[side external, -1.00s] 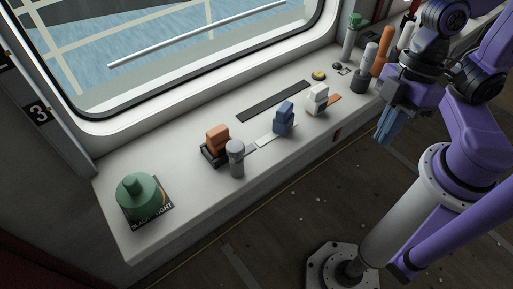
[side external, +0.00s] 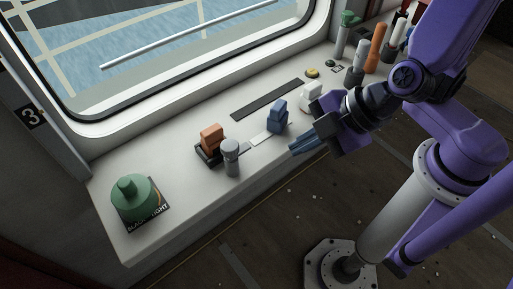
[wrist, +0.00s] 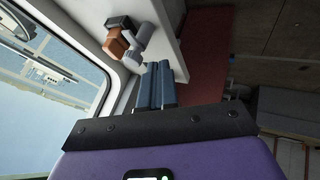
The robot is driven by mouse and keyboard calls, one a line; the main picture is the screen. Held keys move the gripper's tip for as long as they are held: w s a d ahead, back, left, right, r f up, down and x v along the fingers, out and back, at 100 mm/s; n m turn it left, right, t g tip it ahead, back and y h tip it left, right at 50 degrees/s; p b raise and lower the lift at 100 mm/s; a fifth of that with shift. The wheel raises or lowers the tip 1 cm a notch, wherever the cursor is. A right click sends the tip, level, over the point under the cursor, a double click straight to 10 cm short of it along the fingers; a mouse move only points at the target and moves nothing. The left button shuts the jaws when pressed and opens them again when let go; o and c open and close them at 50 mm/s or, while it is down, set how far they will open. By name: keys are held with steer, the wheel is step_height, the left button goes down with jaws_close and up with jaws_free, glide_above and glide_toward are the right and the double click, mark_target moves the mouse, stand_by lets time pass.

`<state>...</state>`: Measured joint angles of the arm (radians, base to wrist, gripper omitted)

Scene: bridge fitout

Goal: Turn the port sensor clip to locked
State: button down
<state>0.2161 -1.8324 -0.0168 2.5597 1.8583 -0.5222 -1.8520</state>
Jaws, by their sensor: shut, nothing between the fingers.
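An orange block (side external: 211,138) stands in a dark base (side external: 207,157) on the white ledge, with a grey round-topped post (side external: 231,160) close beside it. A blue block (side external: 278,118) and a white block (side external: 311,97) stand further right along the ledge. I cannot tell which of these is the port sensor clip or read its setting. My gripper (side external: 293,149) is shut and empty, its blue fingers pointing left at the ledge's front edge, near the blue block and apart from it. In the wrist view, the orange block (wrist: 116,43) shows beyond my fingertips (wrist: 154,67).
A green knob (side external: 133,199) sits at the ledge's left end on a labelled plate. A dark strip (side external: 267,98) lies along the back, below the window. Several upright cylinders, one orange (side external: 376,50), stand at the far right. The ledge's left front is clear.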

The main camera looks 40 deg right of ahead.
mark_target(236, 147)
steer(key=shift+w+a+f, duration=0.6)
steer(key=shift+w+f, duration=0.75)
steer(key=shift+w, duration=0.1)
steer(key=shift+w+a+f, duration=0.55)
steer(key=shift+w+f, duration=0.8)
steer(key=shift+w, duration=0.15)
steer(key=shift+w+a+f, duration=0.6)
steer(key=shift+w+f, duration=0.75)
steer(key=shift+w, duration=0.1)
